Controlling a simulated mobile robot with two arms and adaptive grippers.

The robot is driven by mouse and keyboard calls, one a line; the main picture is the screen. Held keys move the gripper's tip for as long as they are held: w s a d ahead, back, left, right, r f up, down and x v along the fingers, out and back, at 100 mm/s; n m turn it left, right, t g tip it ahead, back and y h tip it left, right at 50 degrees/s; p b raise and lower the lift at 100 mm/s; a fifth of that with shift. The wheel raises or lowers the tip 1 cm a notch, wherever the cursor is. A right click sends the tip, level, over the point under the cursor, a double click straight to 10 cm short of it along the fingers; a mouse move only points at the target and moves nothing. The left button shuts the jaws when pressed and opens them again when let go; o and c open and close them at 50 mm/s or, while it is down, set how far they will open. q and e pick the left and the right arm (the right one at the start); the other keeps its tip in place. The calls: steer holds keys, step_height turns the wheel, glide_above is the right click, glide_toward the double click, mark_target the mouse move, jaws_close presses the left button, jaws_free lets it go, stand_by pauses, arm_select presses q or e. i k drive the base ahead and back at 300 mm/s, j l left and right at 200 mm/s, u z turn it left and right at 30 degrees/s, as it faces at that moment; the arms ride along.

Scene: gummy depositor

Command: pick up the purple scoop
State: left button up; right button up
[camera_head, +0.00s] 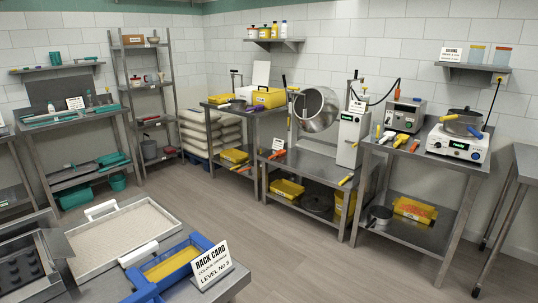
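Neither of my grippers is in view.
A starch tray (128,235) with white handles and a blue frame (205,256) with a yellow inside stand close in front. Beyond the open floor (270,245) stand steel tables, a round drum (316,109), a hot plate (455,145) and a shelf rack (146,85).

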mark_target(255, 109)
steer(key=i+l, duration=0.8)
steer(key=l, duration=0.2)
steer(key=i+l, duration=0.35)
steer(key=l, duration=0.2)
steer(key=i+l, duration=0.4)
steer(key=i, duration=1.45)
steer(key=i+j, duration=0.35)
steer(key=j, duration=0.2)
steer(key=i+j, duration=0.35)
steer(key=j, duration=0.15)
steer(key=i+j, duration=0.3)
steer(key=j, duration=0.25)
steer(key=i+j, duration=0.35)
steer(key=j, duration=0.15)
steer(key=j+u, duration=0.05)
